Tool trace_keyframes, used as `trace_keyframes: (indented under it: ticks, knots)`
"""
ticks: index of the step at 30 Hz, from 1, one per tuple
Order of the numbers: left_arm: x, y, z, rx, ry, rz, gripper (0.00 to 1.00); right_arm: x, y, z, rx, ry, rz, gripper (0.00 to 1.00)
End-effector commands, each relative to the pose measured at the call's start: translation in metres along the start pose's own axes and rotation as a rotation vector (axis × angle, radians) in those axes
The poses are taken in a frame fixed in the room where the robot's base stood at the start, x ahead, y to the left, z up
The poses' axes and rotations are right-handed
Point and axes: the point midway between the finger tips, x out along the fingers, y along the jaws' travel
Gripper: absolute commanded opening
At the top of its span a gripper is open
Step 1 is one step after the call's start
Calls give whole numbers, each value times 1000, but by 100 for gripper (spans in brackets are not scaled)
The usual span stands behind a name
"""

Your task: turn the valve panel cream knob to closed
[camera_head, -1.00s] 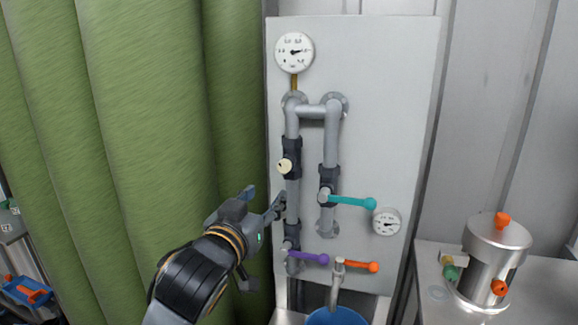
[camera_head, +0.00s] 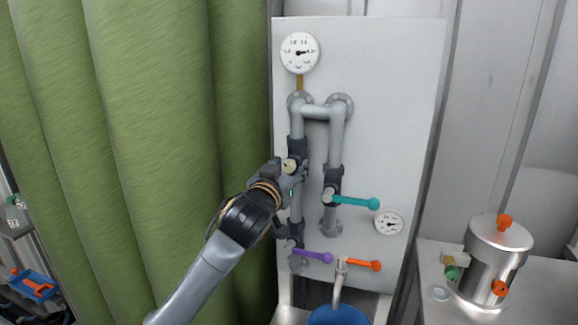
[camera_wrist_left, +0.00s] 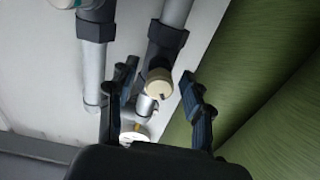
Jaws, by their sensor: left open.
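The cream knob (camera_head: 290,165) sits on a dark valve body on the left grey pipe of the white valve panel (camera_head: 410,110). In the left wrist view the knob (camera_wrist_left: 158,83) shows as a round cream cap with a dark mark. My left gripper (camera_head: 294,170) is at the knob in the head view, partly covering the valve. In the left wrist view its two fingers (camera_wrist_left: 160,95) are open, one on each side of the knob, with gaps visible between. I cannot tell how deep the knob is between them. My right gripper is not in view.
The panel also bears a teal lever (camera_head: 355,202), a purple lever (camera_head: 314,256), an orange lever (camera_head: 363,265) and two gauges. A green curtain (camera_head: 150,150) hangs close on the left. A steel vessel (camera_head: 495,265) stands on the right bench. A blue bucket (camera_head: 338,316) is below.

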Motion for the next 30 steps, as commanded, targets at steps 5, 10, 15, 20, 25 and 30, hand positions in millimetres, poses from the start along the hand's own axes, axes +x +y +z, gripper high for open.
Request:
trace_keyframes:
  ticks: [5,10,15,20,25,30]
  knots:
    - [2,0,0,0,1,1,50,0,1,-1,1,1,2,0]
    - [2,0,0,0,1,1,42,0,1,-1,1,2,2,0]
    - [2,0,0,-1,0,0,8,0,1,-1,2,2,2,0]
    - [2,0,0,0,0,0,0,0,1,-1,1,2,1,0]
    - [2,0,-1,18,0,0,0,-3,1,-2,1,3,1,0]
    - [2,0,-2,83,-1,0,0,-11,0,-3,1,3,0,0]
